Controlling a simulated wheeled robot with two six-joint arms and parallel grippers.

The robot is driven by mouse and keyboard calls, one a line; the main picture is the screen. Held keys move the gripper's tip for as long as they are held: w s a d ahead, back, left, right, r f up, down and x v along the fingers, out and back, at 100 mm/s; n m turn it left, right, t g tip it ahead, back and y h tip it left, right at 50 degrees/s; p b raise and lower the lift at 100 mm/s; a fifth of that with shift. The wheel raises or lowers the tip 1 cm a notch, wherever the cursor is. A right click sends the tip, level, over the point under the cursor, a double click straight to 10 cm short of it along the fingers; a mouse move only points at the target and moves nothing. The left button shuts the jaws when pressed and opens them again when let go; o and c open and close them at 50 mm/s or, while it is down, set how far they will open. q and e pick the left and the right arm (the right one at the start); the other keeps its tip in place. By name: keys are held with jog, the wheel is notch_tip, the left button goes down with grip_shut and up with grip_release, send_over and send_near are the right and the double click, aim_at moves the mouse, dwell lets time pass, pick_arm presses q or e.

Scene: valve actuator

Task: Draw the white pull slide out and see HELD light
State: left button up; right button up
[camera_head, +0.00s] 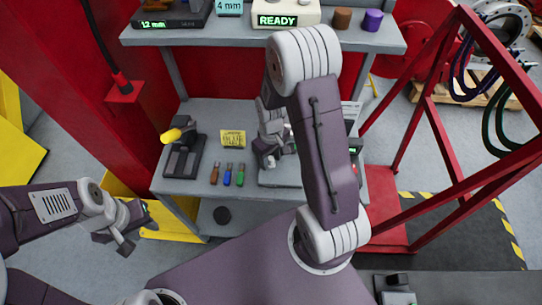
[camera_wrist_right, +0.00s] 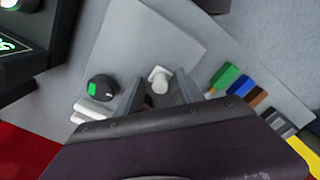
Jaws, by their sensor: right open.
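In the right wrist view a white knob-ended piece (camera_wrist_right: 160,80), which looks like the pull slide, stands up from a grey plate (camera_wrist_right: 152,35). My right gripper (camera_wrist_right: 158,92) is open, with one finger on each side of the white piece; I cannot tell whether either touches it. In the head view my right gripper (camera_head: 268,158) is over the bench, and the arm hides much of the device there. A dark box with green lit text (camera_wrist_right: 10,45) is cut off at the left edge; I cannot read HELD on it. My left gripper (camera_head: 120,240) is open and empty, left of the bench.
A black knob with a green mark (camera_wrist_right: 101,88) sits beside the white piece. A shelf (camera_head: 230,38) holds a READY box (camera_head: 286,14). A red frame (camera_head: 432,110) stands right.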

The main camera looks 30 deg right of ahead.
aim_at(270, 173)
jog(key=c, duration=0.9)
jog(key=o, duration=0.5)
jog(key=c, duration=0.5)
jog(key=shift+o, duration=0.2)
jog(key=shift+s+a, duration=0.5)
jog(key=shift+s, duration=0.25)
jog(key=shift+s+a, duration=0.35)
jog(key=shift+s, duration=0.2)
jog(key=shift+w+d+p, duration=0.25)
jog(key=shift+w+d, duration=0.2)
jog(key=shift+w, duration=0.25)
jog(key=shift+w+d+p, duration=0.25)
jog(key=shift+w+d, duration=0.15)
jog(key=shift+w, duration=0.25)
jog(key=o, duration=1.3)
jog(key=shift+c, duration=0.2)
